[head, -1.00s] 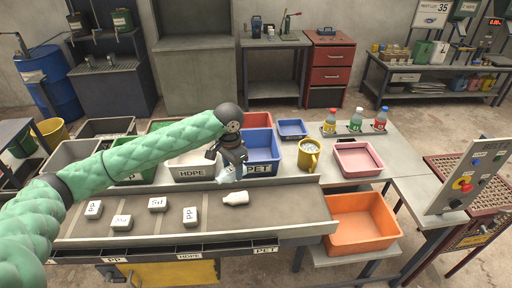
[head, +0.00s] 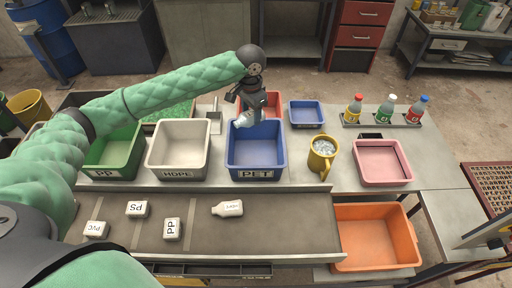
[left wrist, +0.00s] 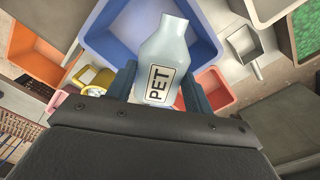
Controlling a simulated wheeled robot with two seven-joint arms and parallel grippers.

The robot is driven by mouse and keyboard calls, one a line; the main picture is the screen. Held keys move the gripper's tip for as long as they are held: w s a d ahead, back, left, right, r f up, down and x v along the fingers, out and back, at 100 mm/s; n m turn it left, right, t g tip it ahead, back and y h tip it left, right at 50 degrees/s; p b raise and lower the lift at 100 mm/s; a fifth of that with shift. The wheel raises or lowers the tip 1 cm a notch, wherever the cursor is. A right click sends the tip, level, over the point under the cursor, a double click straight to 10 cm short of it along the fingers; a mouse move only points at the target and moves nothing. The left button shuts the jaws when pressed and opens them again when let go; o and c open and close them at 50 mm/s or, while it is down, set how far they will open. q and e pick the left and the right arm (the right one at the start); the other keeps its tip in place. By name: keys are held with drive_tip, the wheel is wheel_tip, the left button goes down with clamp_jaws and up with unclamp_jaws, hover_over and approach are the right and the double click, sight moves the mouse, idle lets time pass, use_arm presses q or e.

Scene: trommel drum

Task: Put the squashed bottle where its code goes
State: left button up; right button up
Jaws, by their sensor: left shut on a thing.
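The squashed bottle (left wrist: 165,55) is pale and translucent, with a label reading PET in the left wrist view. My left gripper (head: 257,104) is shut on it. In the head view the bottle (head: 246,118) hangs tilted over the back part of the blue bin (head: 257,173), whose front label reads PET. The blue bin (left wrist: 120,57) also lies beyond the bottle in the left wrist view. The bin's inside shows no other items. My right gripper is not in view.
The white HDPE bin (head: 179,173) and green PP bin (head: 110,172) stand left of the blue bin. A yellow mug (head: 321,158) and pink tray (head: 383,177) stand right. A white bottle (head: 227,209) and several labelled blocks lie on the belt (head: 280,235).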

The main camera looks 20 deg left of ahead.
use_arm(q)
drive_tip(key=shift+s+f, duration=0.15)
drive_tip(key=shift+f, duration=0.35)
wheel_tip(320, 180, down, 4)
drive_tip(key=shift+f+b, duration=0.25)
drive_tip(key=shift+b, duration=1)
drive_tip(key=o, duration=1)
drive_tip(key=shift+o, duration=0.2)
